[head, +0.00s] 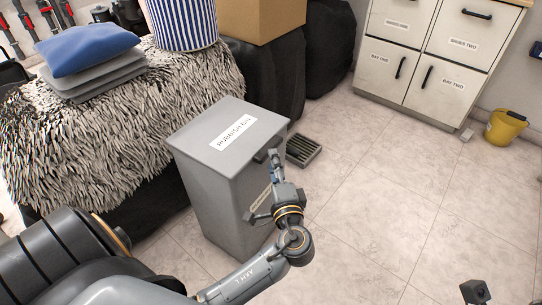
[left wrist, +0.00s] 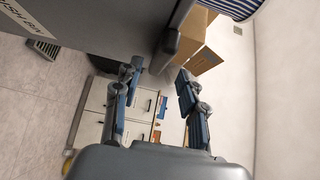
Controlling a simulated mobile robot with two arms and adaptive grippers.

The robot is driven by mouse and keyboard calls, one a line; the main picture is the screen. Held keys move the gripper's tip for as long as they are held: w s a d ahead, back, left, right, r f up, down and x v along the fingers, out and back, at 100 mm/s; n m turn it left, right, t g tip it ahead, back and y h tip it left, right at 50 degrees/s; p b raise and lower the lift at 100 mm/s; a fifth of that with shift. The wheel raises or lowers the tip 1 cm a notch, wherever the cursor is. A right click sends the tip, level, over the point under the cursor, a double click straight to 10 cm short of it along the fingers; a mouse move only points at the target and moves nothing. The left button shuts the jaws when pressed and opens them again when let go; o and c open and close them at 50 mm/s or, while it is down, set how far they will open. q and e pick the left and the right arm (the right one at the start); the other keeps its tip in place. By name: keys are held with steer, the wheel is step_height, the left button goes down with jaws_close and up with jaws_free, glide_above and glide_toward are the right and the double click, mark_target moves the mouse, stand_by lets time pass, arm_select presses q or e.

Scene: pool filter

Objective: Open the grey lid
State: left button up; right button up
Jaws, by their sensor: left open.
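The grey lid (head: 205,125) lies flat and closed on top of a tall grey bin (head: 215,205), with a white label on it. My left gripper (head: 262,188) is open at the bin's front right side, with one finger near the lid's front edge and the other lower beside the bin wall. In the left wrist view, the lid's grey edge (left wrist: 172,42) runs down toward the gap between the two open fingers (left wrist: 158,80); I cannot tell whether they touch it. A small dark part at the bottom right of the head view may belong to my right gripper (head: 475,292).
A bench with a shaggy cover (head: 110,150) stands left of the bin, bearing cushions (head: 88,50) and a striped basket (head: 183,22). A cabinet (head: 430,50) and yellow bucket (head: 505,127) stand at the back right. The right floor is clear.

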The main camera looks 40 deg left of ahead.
arm_select(q)
steer(key=shift+b+x, duration=0.3)
steer(key=shift+x, duration=1.85)
steer(key=shift+c, duration=0.6)
jaws_close()
